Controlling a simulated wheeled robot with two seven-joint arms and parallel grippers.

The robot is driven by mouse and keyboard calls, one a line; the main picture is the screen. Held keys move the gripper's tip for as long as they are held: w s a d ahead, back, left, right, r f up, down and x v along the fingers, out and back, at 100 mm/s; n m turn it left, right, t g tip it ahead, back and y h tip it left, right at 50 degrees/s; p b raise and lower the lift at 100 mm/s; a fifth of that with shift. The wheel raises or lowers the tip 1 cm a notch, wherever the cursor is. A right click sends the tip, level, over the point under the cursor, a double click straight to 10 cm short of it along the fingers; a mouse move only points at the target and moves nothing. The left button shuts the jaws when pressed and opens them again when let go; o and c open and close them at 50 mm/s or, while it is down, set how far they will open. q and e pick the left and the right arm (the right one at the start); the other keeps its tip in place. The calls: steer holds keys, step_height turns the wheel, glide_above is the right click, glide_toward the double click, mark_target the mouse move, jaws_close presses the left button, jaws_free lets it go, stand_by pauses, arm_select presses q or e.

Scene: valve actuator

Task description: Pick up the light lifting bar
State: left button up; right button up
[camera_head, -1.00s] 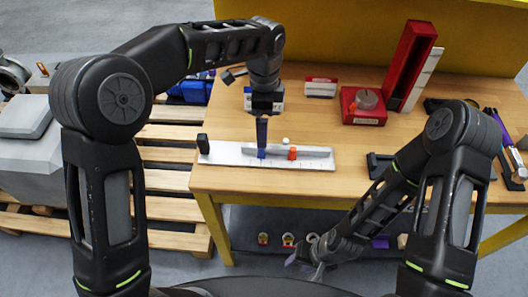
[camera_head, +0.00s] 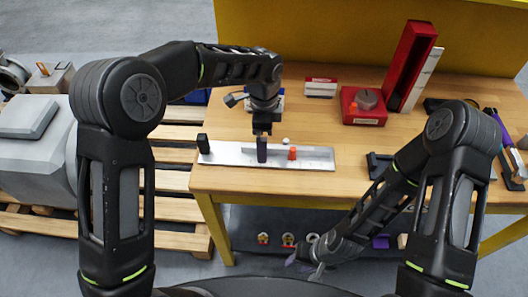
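A long pale grey bar (camera_head: 315,156) lies on a white plate (camera_head: 222,157) near the front edge of the wooden table; it looks like the light lifting bar, though I cannot be sure. A black upright block (camera_head: 203,143) stands at the plate's left end, and an orange piece (camera_head: 292,153) sits by the bar. My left gripper (camera_head: 262,154) points down over the bar, left of the orange piece. Its fingers show edge-on, so I cannot tell their gap or any contact. My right gripper (camera_head: 305,267) is low in front of the table, fingers apart and empty.
The wooden table (camera_head: 345,185) also carries a red block with a grey disc (camera_head: 365,100), a tall red box (camera_head: 411,62), a red-and-white box (camera_head: 320,87) and a dark holder (camera_head: 379,165). A lower shelf holds small parts. A pallet (camera_head: 170,208) stands at the left.

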arm_select(q)
step_height(320, 180, down, 5)
steer(key=shift+f, duration=0.1)
steer(key=shift+c, duration=0.3)
stand_by(0.4)
steer(key=c, duration=2.1)
steer(key=shift+o, duration=0.2)
steer(key=shift+d+r, duration=0.1)
steer(key=shift+r, duration=0.1)
step_height(320, 180, up, 10)
steer(key=shift+f, duration=0.1)
steer(key=shift+f, duration=0.1)
